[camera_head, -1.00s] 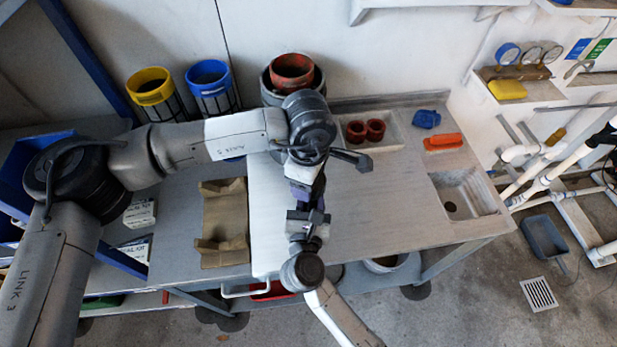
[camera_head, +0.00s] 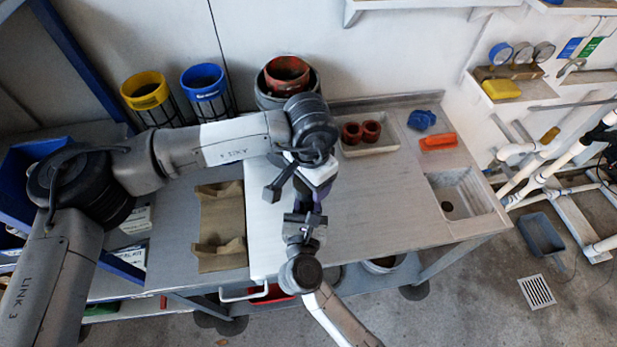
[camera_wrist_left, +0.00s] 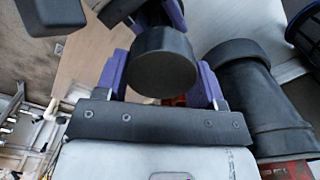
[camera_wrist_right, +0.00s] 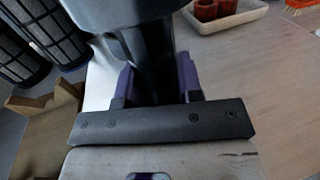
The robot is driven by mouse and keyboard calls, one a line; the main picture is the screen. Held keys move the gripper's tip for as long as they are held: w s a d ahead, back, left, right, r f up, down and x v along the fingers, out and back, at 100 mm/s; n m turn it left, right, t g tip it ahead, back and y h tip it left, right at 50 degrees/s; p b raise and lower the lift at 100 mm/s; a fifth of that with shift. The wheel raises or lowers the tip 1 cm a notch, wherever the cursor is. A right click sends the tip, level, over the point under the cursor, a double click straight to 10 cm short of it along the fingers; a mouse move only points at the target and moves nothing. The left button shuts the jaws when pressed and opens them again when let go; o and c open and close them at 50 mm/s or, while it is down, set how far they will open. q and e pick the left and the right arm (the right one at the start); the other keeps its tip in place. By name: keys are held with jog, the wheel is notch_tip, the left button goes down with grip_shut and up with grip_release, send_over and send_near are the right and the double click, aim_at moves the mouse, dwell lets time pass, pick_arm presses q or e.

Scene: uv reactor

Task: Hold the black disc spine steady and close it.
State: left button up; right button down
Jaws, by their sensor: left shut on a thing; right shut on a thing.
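The black disc spine shows in the left wrist view as a dark round end (camera_wrist_left: 165,72) between the purple fingers of my left gripper (camera_wrist_left: 163,90). In the right wrist view it is a dark shaft (camera_wrist_right: 155,75) between the purple fingers of my right gripper (camera_wrist_right: 155,88). Both grippers are shut on it. In the head view, my left gripper (camera_head: 310,197) is above my right gripper (camera_head: 302,226), facing it over the bench. The spine between them is mostly hidden there by the grippers and wrists.
The bench (camera_head: 380,215) is clear to the right. A tan cradle (camera_head: 220,225) lies left. A tray (camera_head: 375,148) with red rings, a blue cloth (camera_head: 421,120) and an orange brush (camera_head: 438,141) are at the back. Yellow (camera_head: 147,92) and blue (camera_head: 205,82) filter baskets stand behind.

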pick_arm(q)
jog(key=shift+d+m, duration=0.1)
jog(key=shift+m, duration=1)
jog(key=o, duration=0.9)
jog(key=shift+r, duration=0.1)
jog(key=shift+r, duration=2.15)
jog(key=shift+c, duration=0.4)
